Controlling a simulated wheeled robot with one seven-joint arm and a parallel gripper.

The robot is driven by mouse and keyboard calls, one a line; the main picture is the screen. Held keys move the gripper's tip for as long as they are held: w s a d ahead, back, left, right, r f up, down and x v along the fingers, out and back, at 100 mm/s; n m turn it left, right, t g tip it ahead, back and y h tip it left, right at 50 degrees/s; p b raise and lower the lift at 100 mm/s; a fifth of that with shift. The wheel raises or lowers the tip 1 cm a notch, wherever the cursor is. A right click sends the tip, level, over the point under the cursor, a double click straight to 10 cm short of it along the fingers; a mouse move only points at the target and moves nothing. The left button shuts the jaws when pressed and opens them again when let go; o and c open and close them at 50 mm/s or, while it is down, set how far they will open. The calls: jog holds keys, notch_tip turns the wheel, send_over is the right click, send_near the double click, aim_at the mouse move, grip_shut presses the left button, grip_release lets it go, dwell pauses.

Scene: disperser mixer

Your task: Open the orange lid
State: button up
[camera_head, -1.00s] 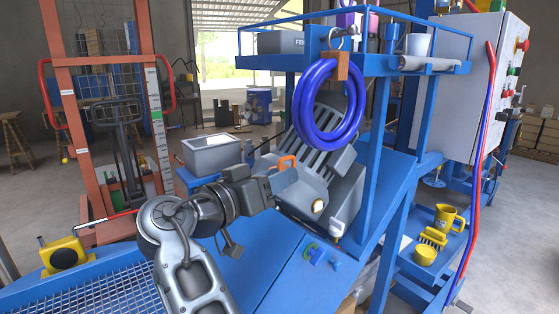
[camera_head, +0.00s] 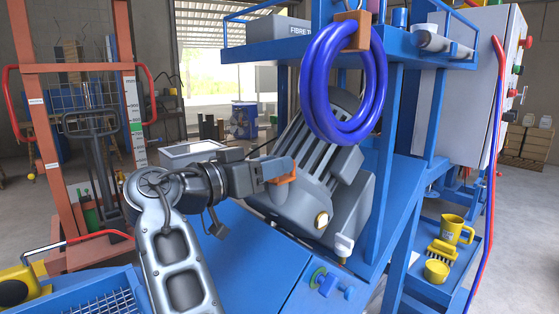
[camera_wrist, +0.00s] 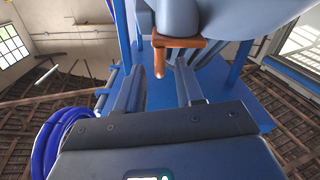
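The orange part (camera_head: 284,168), the only orange lid-like thing near my gripper, sits on the side of the grey ribbed motor housing (camera_head: 312,165). In the wrist view it is an orange-brown bracket (camera_wrist: 178,42) with a short prong pointing down, fixed to the grey body. My gripper (camera_wrist: 160,80) is open, with one dark finger on each side of the prong in the picture. I cannot tell whether the prong is between the fingers in depth or whether they touch it. In the head view my gripper partly covers the orange part.
A blue hose coil (camera_head: 345,85) hangs from the blue frame right above the housing; it shows at the left in the wrist view (camera_wrist: 55,135). A blue post (camera_head: 388,150) stands right of it. A grey bin (camera_head: 190,152) is behind my arm.

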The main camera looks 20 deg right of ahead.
jog(key=shift+x, duration=1.05)
grip_shut()
